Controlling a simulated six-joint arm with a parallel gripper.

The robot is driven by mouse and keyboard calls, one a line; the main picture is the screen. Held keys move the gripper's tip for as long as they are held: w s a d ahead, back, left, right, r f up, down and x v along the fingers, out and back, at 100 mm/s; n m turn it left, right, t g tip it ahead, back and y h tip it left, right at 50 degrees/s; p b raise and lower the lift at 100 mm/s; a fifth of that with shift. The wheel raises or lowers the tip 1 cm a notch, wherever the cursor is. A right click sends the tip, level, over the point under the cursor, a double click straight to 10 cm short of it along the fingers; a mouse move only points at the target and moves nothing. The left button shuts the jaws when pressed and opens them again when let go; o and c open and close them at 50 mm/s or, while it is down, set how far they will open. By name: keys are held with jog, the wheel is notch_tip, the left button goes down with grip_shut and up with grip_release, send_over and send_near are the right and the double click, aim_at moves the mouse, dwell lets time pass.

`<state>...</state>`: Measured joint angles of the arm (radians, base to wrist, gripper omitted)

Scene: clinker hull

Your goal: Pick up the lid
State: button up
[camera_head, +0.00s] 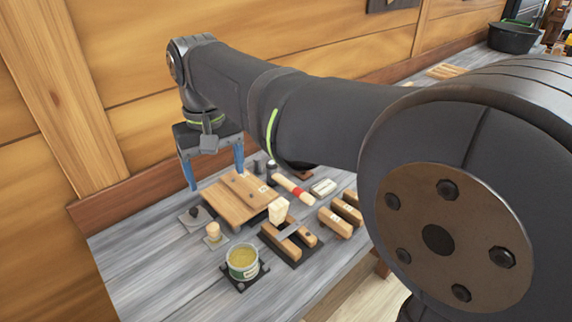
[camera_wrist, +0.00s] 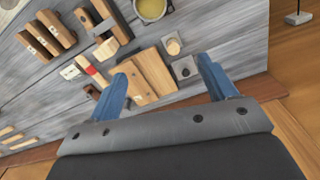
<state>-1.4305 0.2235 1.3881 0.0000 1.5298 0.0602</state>
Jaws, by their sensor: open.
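No piece is plainly marked as the lid. A small grey square plate with a dark knob (camera_head: 195,216) lies at the left of the bench and may be it; it also shows in the wrist view (camera_wrist: 185,69). Beside it stands a short pale wooden round piece (camera_head: 213,231), also in the wrist view (camera_wrist: 173,47). An open tin with yellow contents (camera_head: 242,261) stands near the front on a dark square base. My gripper (camera_head: 216,180) is open and empty, its blue fingers pointing down above the bench near the wooden board. The fingers frame the plate's area in the wrist view (camera_wrist: 165,61).
A wooden board (camera_head: 238,200) lies beside the plate. Wooden blocks (camera_head: 341,222), a red-and-cream handled tool (camera_head: 292,188) and a pale brush-like piece (camera_head: 279,211) lie to the right. A wooden wall rises behind. Bare bench (camera_head: 150,275) is at front left.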

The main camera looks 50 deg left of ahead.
aim_at(194, 209)
jog(key=a+f+m, duration=0.4)
jog(key=a+m, duration=0.1)
jog(key=a, duration=0.4)
jog(key=a+f+m, duration=0.4)
jog(key=a, duration=0.5)
jog(key=f, duration=1.7)
jog(key=shift+s, duration=0.25)
jog(key=shift+r, duration=0.1)
jog(key=c, duration=0.8)
jog(key=shift+o, duration=0.2)
